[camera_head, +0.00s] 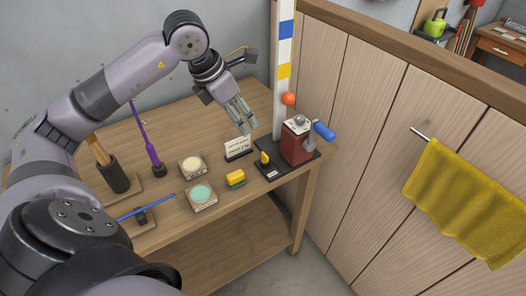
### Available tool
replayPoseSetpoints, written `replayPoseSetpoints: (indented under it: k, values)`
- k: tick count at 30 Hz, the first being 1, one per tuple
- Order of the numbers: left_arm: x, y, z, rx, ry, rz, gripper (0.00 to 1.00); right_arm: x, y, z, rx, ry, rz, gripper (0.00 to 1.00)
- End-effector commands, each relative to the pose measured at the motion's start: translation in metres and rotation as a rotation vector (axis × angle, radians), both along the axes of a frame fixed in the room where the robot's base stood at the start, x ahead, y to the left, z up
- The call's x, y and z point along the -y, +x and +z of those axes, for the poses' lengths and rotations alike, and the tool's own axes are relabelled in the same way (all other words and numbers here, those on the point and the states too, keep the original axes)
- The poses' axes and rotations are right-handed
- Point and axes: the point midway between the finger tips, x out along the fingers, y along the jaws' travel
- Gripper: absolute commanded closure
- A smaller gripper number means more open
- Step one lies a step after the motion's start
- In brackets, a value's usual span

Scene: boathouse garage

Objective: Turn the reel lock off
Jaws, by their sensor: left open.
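A red reel box (297,142) with a grey top and a blue handle (324,131) stands at the right end of the wooden bench. A small yellow lever (265,158) stands up beside it on the same black base plate (270,173); it looks like the reel lock, but the label at its foot is too small to read. My left gripper (242,124) is open and empty, pointing down, up and left of the reel box and lever. It appears apart from both. My right gripper is not in view.
A white card (238,148) stands just below my left gripper. A striped post (284,60) rises behind the reel. A yellow towel (465,200) hangs at right.

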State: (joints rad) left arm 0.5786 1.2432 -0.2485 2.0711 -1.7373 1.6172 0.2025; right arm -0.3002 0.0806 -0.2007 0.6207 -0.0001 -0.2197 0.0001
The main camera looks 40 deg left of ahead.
Motion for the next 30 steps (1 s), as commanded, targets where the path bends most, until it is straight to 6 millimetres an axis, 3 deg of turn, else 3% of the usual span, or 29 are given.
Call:
replayPoseSetpoints:
  k: [8, 21, 30]
  values:
    - [0.005, 0.013, -0.036, -0.01, 0.004, 0.002, 0.53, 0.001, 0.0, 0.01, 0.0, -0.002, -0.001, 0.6]
    - [0.019, 0.046, -0.124, -0.01, 0.002, 0.003, 0.53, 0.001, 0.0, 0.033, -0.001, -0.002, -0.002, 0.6]
    - [0.024, 0.059, -0.156, -0.006, 0.005, 0.002, 0.53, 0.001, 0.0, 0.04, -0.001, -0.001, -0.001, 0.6]
